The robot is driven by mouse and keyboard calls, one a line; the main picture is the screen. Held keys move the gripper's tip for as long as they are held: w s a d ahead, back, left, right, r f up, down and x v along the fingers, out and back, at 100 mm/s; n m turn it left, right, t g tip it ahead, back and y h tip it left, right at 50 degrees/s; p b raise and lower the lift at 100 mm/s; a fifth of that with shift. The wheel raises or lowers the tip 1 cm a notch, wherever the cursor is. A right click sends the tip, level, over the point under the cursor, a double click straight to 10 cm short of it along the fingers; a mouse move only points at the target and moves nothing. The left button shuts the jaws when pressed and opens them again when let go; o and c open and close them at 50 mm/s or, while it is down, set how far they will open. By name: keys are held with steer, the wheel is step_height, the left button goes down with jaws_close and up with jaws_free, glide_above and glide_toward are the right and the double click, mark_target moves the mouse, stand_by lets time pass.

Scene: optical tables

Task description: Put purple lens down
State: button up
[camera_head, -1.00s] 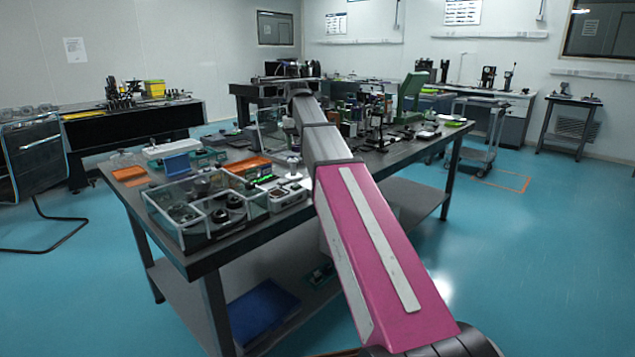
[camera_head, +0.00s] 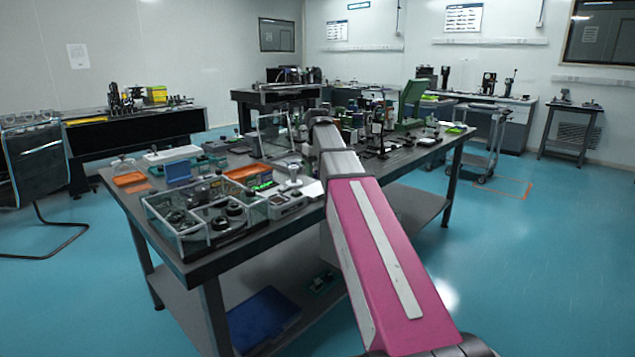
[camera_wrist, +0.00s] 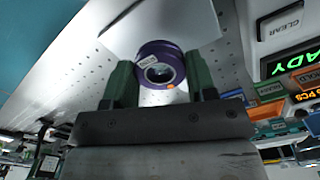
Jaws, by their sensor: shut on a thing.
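The purple lens (camera_wrist: 160,50) is a short purple ring with a pale label and a clear centre. It shows in the wrist view between the two green fingers of my gripper (camera_wrist: 160,78), which is shut on it. Behind the lens is a white plate or sheet (camera_wrist: 205,28) over a perforated grey tabletop. I cannot tell whether the lens touches that surface. In the head view my arm hides much of the area around the gripper, and I cannot make out the lens there.
The optical table (camera_head: 205,266) is crowded. A glass-walled tray (camera_head: 175,235) with dark round parts stands at its near corner. A device with a green display (camera_wrist: 292,62) and a CLEAR key is close on the right in the wrist view. Orange trays (camera_head: 130,178) lie further left.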

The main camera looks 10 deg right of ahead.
mark_target(317, 188)
steer(key=shift+f, duration=2)
steer(key=shift+f, duration=0.1)
steer(key=o, duration=0.9)
